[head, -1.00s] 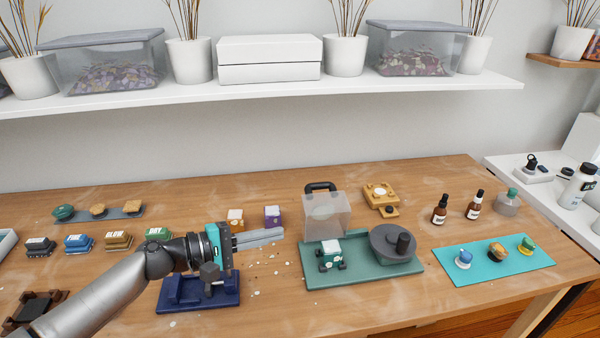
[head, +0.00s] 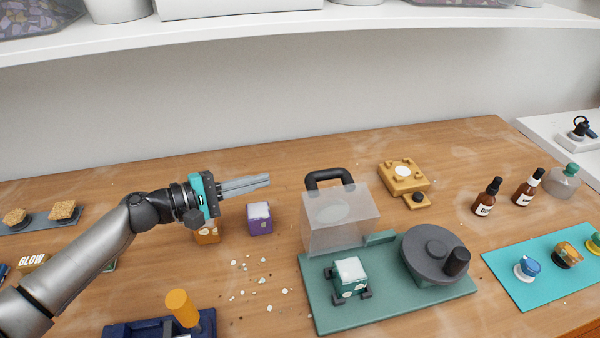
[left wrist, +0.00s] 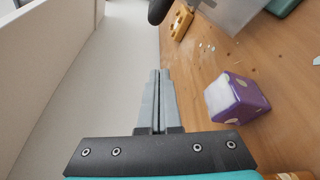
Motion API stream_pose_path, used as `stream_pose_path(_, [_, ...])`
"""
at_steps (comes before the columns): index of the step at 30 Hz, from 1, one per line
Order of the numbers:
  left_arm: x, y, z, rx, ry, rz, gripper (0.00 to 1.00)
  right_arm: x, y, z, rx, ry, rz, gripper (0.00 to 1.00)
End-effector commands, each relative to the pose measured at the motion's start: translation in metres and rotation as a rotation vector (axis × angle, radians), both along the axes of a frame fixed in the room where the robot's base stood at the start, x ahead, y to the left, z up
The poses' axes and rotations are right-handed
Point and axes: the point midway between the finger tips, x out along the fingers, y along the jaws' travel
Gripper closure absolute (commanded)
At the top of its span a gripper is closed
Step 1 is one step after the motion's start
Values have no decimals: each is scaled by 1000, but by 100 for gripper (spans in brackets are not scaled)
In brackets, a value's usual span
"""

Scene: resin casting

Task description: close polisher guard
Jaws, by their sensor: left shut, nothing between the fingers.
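The polisher's green base (head: 400,305) stands on the table. Its clear guard (head: 340,222) is raised upright at the back left of the base, with a black handle (head: 329,177) on top. A dark round polishing wheel (head: 436,254) with a knob sits on the base's right side. A green cube with a white top (head: 349,276) sits in a holder at the left. My left gripper (head: 268,181) is shut and empty, left of the handle and apart from it. In the left wrist view its fingers (left wrist: 157,75) are together, and part of the guard (left wrist: 225,14) shows at the top. My right gripper is not seen.
A purple cube (head: 260,219) and an orange cube (head: 207,234) stand beneath my left gripper. White crumbs (head: 250,275) lie left of the base. A yellow fixture (head: 403,177) stands behind right. A white shelf (head: 250,28) overhangs the back.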

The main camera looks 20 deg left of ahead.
Motion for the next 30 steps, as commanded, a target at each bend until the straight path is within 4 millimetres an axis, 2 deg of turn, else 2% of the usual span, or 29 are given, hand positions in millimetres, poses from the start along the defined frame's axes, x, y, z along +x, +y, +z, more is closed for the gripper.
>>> stream_pose_path(6, [15, -12, -1, 1, -3, -1, 100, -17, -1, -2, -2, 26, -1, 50])
stream_pose_path(9, [25, -20, -3, 1, -4, 0, 100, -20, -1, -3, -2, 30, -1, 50])
stream_pose_path(17, [52, -42, -7, 0, -3, 0, 100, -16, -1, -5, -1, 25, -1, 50])
stream_pose_path(24, [77, -62, -11, 0, -3, 1, 100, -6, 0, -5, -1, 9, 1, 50])
stream_pose_path(30, [57, -73, -1, 4, 0, -2, 100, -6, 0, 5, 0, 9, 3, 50])
